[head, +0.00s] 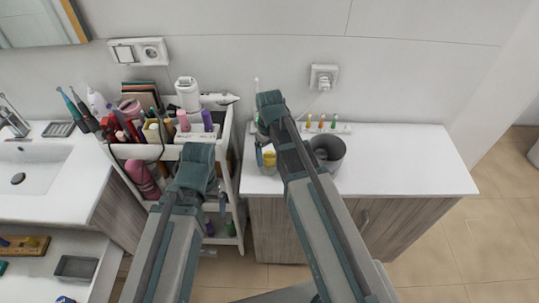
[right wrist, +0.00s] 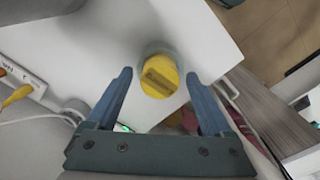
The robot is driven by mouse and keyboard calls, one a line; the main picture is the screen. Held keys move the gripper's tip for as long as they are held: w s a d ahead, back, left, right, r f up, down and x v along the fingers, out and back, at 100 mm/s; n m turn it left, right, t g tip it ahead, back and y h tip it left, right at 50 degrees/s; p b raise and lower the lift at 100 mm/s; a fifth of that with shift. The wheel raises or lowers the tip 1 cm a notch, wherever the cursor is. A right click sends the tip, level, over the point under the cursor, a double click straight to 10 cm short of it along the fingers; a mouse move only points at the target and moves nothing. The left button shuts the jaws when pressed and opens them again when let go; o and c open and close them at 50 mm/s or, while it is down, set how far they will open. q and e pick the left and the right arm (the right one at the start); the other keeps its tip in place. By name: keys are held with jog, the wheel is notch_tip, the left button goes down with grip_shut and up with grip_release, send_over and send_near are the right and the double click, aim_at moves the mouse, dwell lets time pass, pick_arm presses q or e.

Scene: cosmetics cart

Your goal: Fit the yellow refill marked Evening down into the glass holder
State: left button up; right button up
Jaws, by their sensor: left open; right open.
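The yellow refill (head: 269,159) is on the white counter, left of the grey bin, partly hidden by my right arm. In the right wrist view the yellow refill (right wrist: 158,75) is seen from above, with a raised bar across its top. The translucent glass holder (right wrist: 152,50) shows around its upper edge; how deep the refill sits cannot be told. My right gripper (right wrist: 158,78) is open, its fingers on either side of the refill with gaps, not gripping it. My left gripper (head: 222,203) is open and empty in front of the cart. The Evening marking is not readable.
A dark grey bin (head: 327,152) stands right of the refill. A white rack (head: 340,128) with several small coloured pieces lies along the wall. The crowded cosmetics cart (head: 233,150) stands left of the counter. The counter's right part (head: 410,165) is clear.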

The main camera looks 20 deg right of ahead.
aim_at(270, 156)
notch_tip(270, 156, up, 12)
jog(key=p, duration=1.2)
notch_tip(270, 156, down, 12)
jog(key=b, duration=1.2)
jog(key=shift+r, duration=0.1)
